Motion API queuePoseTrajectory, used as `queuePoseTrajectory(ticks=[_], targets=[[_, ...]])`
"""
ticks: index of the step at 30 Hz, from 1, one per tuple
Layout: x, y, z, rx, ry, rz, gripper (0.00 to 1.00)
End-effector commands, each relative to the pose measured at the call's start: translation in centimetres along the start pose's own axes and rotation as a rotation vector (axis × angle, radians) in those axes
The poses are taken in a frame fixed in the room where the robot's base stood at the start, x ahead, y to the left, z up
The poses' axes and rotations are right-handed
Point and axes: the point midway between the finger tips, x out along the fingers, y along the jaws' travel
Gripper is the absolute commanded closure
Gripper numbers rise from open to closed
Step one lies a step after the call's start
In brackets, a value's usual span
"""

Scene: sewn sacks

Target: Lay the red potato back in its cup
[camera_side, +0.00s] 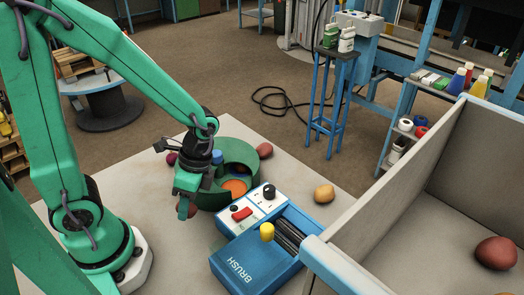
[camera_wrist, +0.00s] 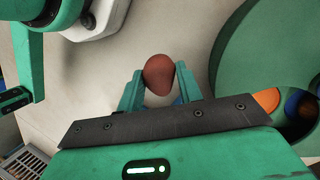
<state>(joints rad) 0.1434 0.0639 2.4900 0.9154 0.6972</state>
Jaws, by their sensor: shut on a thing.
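The red potato (camera_wrist: 158,75) is between the two green fingers of my gripper (camera_wrist: 160,85) in the wrist view, and they are shut on it. In the side view my gripper (camera_side: 187,198) points down with the potato (camera_side: 187,211) at its tips, left of the round green holder (camera_side: 240,148). An orange round cup (camera_side: 235,187) shows inside the holder. In the wrist view the holder (camera_wrist: 265,45) is at the right, with an orange patch (camera_wrist: 268,100) and a dark blue one partly hidden by my gripper. I cannot tell which cup is the potato's.
A blue brush machine (camera_side: 245,262) with a yellow knob stands in front of the holder. A purple potato (camera_side: 171,158), a reddish one (camera_side: 265,150) and a tan one (camera_side: 324,193) lie on the table. A grey bin (camera_side: 440,175) at right holds a red potato (camera_side: 495,253).

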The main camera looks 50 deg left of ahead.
Motion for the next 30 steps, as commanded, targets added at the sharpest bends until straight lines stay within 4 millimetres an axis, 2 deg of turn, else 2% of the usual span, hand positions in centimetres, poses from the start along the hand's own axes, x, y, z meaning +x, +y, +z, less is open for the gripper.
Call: queuePoseTrajectory(ticks=[6, 17, 30], targets=[[1.9, -0.4, -0.5, -0.001, -0.002, 0.002, 0.9], [2.5, -0.5, -0.6, -0.001, 0.0, 0.0, 0.9], [5.3, -1.1, -1.3, -0.001, -0.002, 0.002, 0.9]])
